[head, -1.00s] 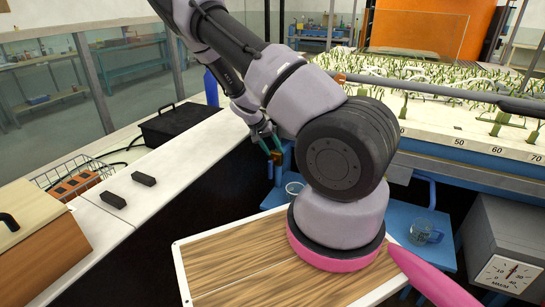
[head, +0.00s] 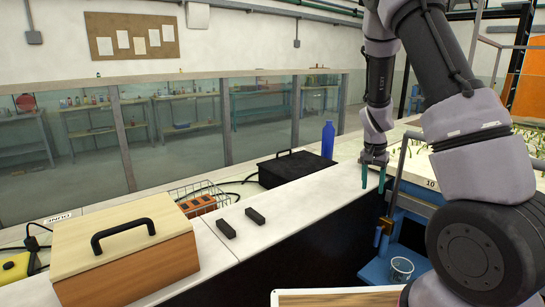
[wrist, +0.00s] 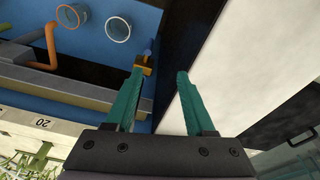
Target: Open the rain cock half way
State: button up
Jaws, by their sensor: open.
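A small brass fitting (head: 379,236), which looks like the rain cock, is on a blue pipe at the near end of the flume. Its handle angle is too small to tell. My gripper (head: 372,188), with two teal fingers, points down above it, apart from it. In the wrist view the fingers (wrist: 161,76) are spread with nothing between them. The brass fitting (wrist: 147,62) shows there beyond the left fingertip, partly hidden by it.
A white worktop (head: 300,195) runs along the left of my gripper. On it are a black case (head: 290,170), a blue bottle (head: 328,140), a wire basket of bricks (head: 198,204) and a lidded wooden box (head: 125,255). A glass beaker (head: 401,269) stands on the blue shelf below.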

jog(key=s+a+r+n+t+y, duration=0.1)
jog(key=s+a+r, duration=0.15)
jog(key=r, duration=0.45)
jog(key=s+a+r+t+y, duration=0.1)
jog(key=s+r, duration=0.3)
jog(key=r, duration=0.3)
jog(key=s+a+r+n+t+y, duration=0.1)
jog(key=s+a+r, duration=0.15)
jog(key=r, duration=0.45)
jog(key=s+a+r+n+t, duration=0.1)
jog(key=s+r, duration=0.4)
jog(key=s, duration=0.3)
jog(key=s+a+r+n+t, duration=0.1)
jog(key=s+a+r+t, duration=0.1)
jog(key=s+r, duration=0.45)
jog(key=m+g+h, duration=0.2)
jog(key=m+g, duration=0.2)
jog(key=g, duration=0.3)
send_over(375, 245)
jog(key=f, duration=4.5)
jog(key=shift+w+d, duration=0.3)
jog(key=shift+w, duration=0.1)
notch_tip(375, 245, down, 11)
jog(key=shift+f, duration=0.1)
grip_shut()
